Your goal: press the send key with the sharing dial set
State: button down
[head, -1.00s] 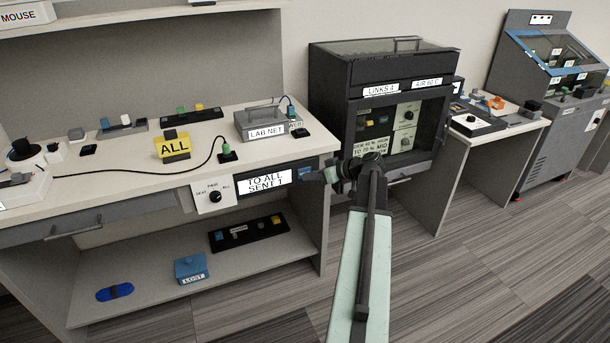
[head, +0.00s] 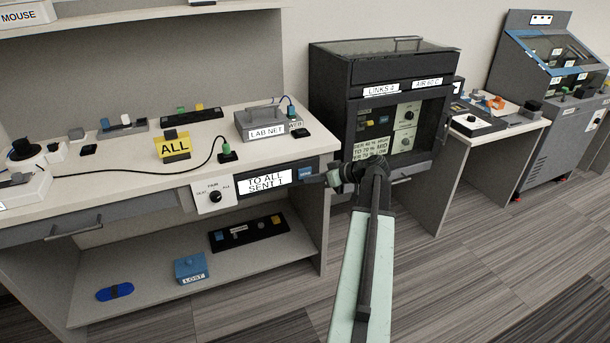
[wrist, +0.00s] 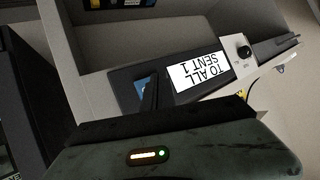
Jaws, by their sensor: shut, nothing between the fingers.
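The sharing dial (head: 215,196) is a black knob on a white plate on the bench front, with printed positions that include PAIR and ALL. Its pointer is too small to read. Beside it a display (head: 264,181) reads "TO ALL SENT 1"; it also shows upside down in the wrist view (wrist: 199,75). The blue send key (head: 305,173) is at the right end of this panel; in the wrist view the key (wrist: 142,84) is partly hidden by my finger. My gripper (head: 328,179) is shut and empty, just right of the key, apparently a little off it.
A yellow ALL sign (head: 173,146), a LAB NET box (head: 265,122) and a cable lie on the bench top. A dark cabinet (head: 330,85) stands right behind my arm. The lower shelf holds a blue LOST box (head: 190,268).

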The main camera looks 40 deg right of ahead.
jog(key=shift+s+a, duration=0.3)
jog(key=shift+s, duration=0.45)
jog(key=shift+s+a, duration=0.35)
jog(key=shift+s, duration=0.4)
jog(key=shift+s+a, duration=0.3)
jog(key=shift+s, duration=0.45)
dwell(0.8)
jog(key=s, duration=0.1)
jog(key=s+a, duration=0.1)
jog(key=s, duration=0.1)
jog(key=shift+s+a, duration=0.2)
jog(key=shift+s, duration=0.05)
jog(key=shift+w+d, duration=0.1)
jog(key=w+d, duration=0.3)
jog(key=w, duration=0.5)
jog(key=shift+d, duration=0.1)
dwell(1.8)
jog(key=shift+w+d, duration=0.15)
jog(key=shift+w, duration=0.2)
